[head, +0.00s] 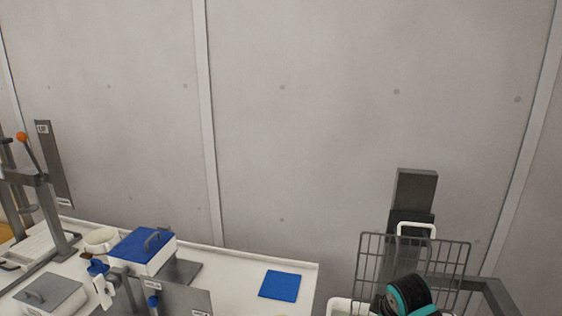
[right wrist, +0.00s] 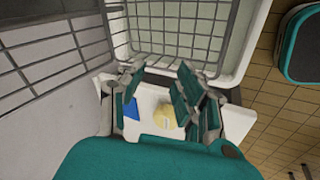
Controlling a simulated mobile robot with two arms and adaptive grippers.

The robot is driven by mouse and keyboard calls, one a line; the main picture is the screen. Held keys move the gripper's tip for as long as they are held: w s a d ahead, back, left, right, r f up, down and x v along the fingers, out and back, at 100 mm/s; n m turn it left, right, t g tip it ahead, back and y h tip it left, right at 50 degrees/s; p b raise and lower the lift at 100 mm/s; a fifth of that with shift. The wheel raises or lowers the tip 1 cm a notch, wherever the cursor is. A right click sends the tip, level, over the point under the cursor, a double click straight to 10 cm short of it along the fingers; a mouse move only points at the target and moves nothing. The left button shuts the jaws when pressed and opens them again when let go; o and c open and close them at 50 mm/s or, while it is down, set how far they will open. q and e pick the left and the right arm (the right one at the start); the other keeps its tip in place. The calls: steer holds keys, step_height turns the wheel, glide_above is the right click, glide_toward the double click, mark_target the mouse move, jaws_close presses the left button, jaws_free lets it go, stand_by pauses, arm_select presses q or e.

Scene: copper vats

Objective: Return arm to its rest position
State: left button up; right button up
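My right gripper (right wrist: 160,88) shows in the right wrist view with its two fingers spread apart and nothing held between them. In the head view a teal and black part of my right arm (head: 412,296) shows at the bottom right, in front of a grey wire rack (head: 415,250). The gripper's fingers are not clear there. In the right wrist view wire mesh with a pale rim (right wrist: 247,45) lies beyond the fingers; I cannot tell whether they touch. My left gripper is not in view.
A white table (head: 225,265) carries a blue-lidded box (head: 142,251), a blue mat (head: 280,285), a cream bowl (head: 101,240) and a grey lever stand (head: 50,205). A dark post (head: 415,190) stands behind the rack. A bare grey wall (head: 300,120) closes the back.

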steer(key=s+a+f+m, duration=0.2)
steer(key=s+f, duration=0.2)
steer(key=s, duration=0.4)
steer(key=s+a+f+m, duration=0.2)
steer(key=s+f, duration=0.1)
steer(key=s, duration=0.5)
steer(key=s+r+m+g, duration=0.1)
steer(key=s+m, duration=0.5)
steer(key=s, duration=1.2)
step_height(320, 180, down, 34)
steer(key=s+g+b, duration=0.2)
steer(key=b, duration=0.5)
steer(key=s+d+f+b, duration=0.1)
steer(key=s+f+b, duration=0.1)
steer(key=s+f, duration=0.6)
steer(key=s+d+f+g+b, duration=0.1)
steer(key=s+f+b, duration=0.1)
steer(key=s+f, duration=0.6)
step_height(320, 180, down, 4)
steer(key=shift+d+r+y, duration=0.2)
steer(key=shift+d+y, duration=0.05)
steer(key=shift+y, duration=0.05)
